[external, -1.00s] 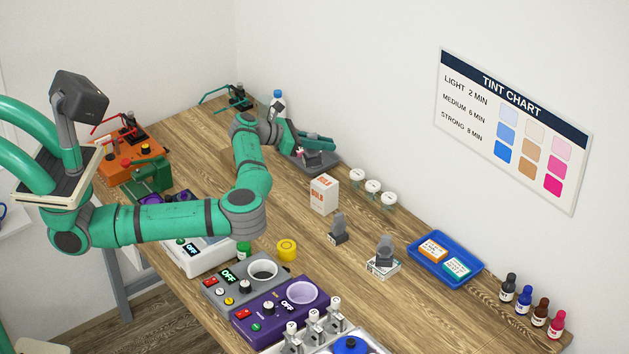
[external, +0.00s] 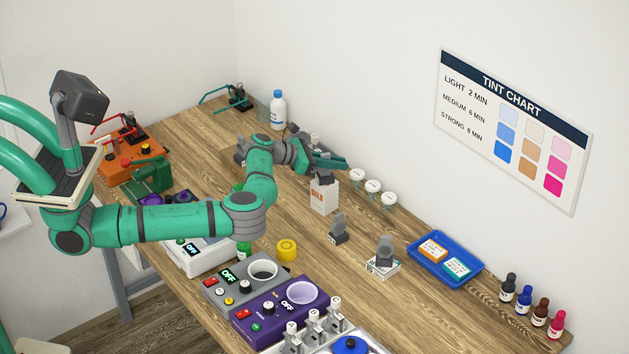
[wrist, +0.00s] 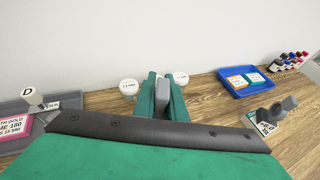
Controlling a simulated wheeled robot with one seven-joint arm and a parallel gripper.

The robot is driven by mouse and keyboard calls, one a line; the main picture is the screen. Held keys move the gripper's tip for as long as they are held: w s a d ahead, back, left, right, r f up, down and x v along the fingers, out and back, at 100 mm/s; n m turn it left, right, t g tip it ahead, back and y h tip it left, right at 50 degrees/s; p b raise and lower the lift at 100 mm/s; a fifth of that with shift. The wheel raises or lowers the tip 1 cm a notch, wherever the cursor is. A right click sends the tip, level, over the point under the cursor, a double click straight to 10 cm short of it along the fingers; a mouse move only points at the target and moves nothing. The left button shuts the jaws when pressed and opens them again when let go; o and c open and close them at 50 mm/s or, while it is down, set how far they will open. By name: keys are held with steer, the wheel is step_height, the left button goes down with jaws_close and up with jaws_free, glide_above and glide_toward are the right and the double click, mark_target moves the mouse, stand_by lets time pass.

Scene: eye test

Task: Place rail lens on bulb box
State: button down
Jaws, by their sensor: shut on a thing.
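My gripper (external: 335,163) is above the bulb box, its green fingers closed on a small grey piece, which I take to be the rail lens (external: 324,172). In the wrist view the grey lens (wrist: 162,98) sits between the two fingertips (wrist: 161,93). The bulb box (external: 323,198) is a white carton with red lettering, standing upright on the wooden table directly below the lens. Its top is partly covered by the gripper and lens. I cannot tell whether the lens touches it. The box is hidden in the wrist view.
White-lidded jars (external: 373,187) stand close to the right of the box, near the wall. Grey stands (external: 338,230) are nearer the camera, one on a small box (external: 384,266). A blue tray (external: 446,262) holds two cartons. A white bottle (external: 278,110) stands behind the arm.

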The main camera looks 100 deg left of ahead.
steer(key=shift+f, duration=0.1)
steer(key=c, duration=1.8)
jaws_free()
steer(key=shift+s+d+r, duration=0.2)
steer(key=v, duration=1.1)
steer(key=shift+s, duration=0.3)
